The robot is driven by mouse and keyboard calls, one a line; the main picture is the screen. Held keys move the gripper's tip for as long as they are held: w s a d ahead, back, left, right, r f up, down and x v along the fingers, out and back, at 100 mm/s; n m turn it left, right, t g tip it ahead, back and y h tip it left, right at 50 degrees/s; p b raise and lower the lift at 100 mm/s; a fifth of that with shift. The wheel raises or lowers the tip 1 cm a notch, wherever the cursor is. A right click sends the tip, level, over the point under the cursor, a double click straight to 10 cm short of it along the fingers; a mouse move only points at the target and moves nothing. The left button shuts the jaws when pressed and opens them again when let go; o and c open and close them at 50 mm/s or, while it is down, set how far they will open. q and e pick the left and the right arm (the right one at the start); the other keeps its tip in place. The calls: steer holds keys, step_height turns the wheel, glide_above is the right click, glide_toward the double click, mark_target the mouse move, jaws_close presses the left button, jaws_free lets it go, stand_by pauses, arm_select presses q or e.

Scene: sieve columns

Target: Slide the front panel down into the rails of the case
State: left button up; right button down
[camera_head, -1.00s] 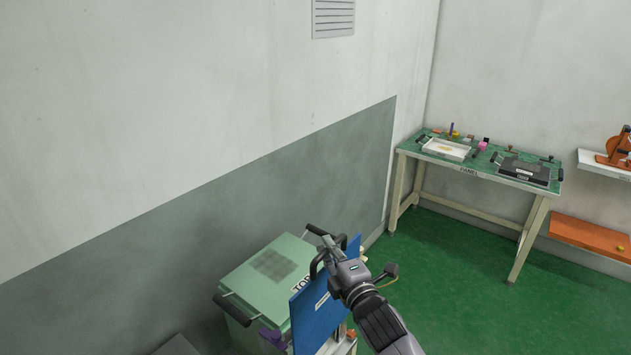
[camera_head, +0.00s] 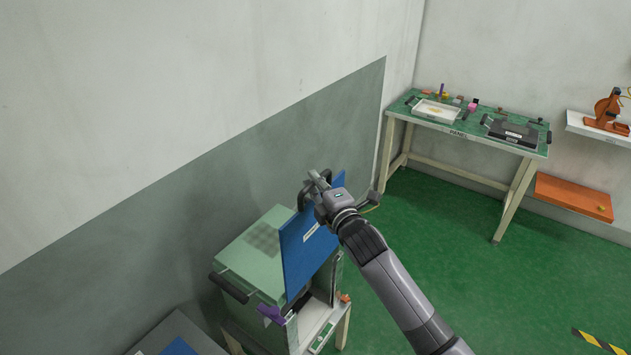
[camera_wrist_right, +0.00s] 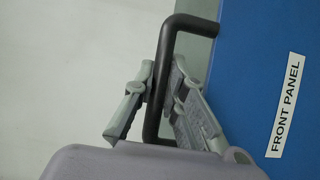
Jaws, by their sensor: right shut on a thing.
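The front panel (camera_head: 308,246) is a flat blue plate with a white label. My right gripper (camera_head: 313,187) is shut on the black handle at its top edge and holds it upright, slightly tilted in the picture. In the right wrist view the fingers (camera_wrist_right: 158,88) close around the handle beside the blue panel (camera_wrist_right: 265,60), whose label reads FRONT PANEL. The case (camera_head: 250,255) is a pale green box with a dark side handle, behind and left of the panel. The panel covers part of its front; whether it touches the rails cannot be told. My left gripper is not in view.
A green-topped table (camera_head: 470,127) with a white tray and a dark panel stands against the back wall. An orange shelf (camera_head: 572,195) is at the right. A purple part (camera_head: 271,314) sits at the case's lower front. Green floor between is clear.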

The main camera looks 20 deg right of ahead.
steer(key=shift+w+r, duration=0.1)
steer(key=shift+r, duration=0.05)
step_height(320, 180, down, 3)
steer(key=shift+r+b, duration=0.1)
steer(key=shift+b, duration=0.9)
steer(key=shift+f+b, duration=1.1)
steer(key=shift+f, duration=0.45)
steer(key=shift+p, duration=0.4)
